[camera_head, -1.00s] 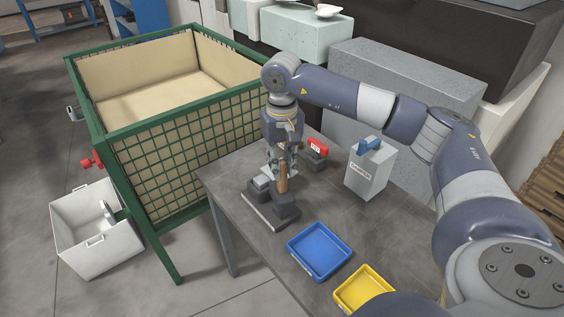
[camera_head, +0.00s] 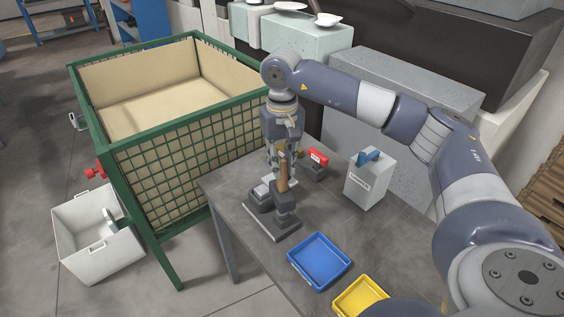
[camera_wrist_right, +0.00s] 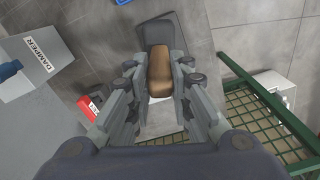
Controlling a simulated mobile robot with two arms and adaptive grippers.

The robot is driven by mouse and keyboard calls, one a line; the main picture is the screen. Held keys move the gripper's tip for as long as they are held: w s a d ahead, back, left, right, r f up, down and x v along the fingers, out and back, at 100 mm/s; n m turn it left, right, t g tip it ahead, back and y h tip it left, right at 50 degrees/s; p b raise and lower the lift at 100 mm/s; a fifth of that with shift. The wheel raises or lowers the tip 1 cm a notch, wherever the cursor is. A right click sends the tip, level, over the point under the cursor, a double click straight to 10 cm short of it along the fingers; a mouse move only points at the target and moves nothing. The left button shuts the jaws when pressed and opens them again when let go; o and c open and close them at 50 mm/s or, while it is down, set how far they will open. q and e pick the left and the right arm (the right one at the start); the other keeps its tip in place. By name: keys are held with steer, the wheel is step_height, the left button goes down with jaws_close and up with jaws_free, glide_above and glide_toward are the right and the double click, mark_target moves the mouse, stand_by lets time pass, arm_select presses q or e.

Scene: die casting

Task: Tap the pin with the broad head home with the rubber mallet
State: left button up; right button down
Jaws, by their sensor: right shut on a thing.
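My right gripper (camera_head: 281,167) points down over the table and is shut on the mallet's wooden handle (camera_head: 283,178). The handle also shows between the fingers in the right wrist view (camera_wrist_right: 160,72). The dark mallet head (camera_head: 284,194) is at the handle's lower end, over the right part of a dark fixture with a base plate (camera_head: 264,224). A dark block (camera_head: 287,217) of the fixture shows just below the head; I cannot tell whether they touch. I cannot make out the broad-headed pin. My left gripper is not in view.
A blue tray (camera_head: 320,261) and a yellow tray (camera_head: 361,297) lie in front on the grey table. A grey box labelled DAMPER (camera_head: 366,185) and a red-topped item (camera_head: 318,160) stand behind. A green mesh crate (camera_head: 180,165) stands left of the table.

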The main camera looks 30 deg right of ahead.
mark_target(282, 175)
step_height(282, 175, down, 5)
steer(key=b, duration=0.4)
steer(key=shift+s+f, duration=0.1)
steer(key=shift+s+r, duration=0.1)
steer(key=shift+r, duration=0.1)
steer(key=shift+r+p, duration=0.4)
step_height(282, 175, up, 4)
steer(key=shift+f+p, duration=0.1)
steer(key=shift+p, duration=1.05)
steer(key=shift+f, duration=0.1)
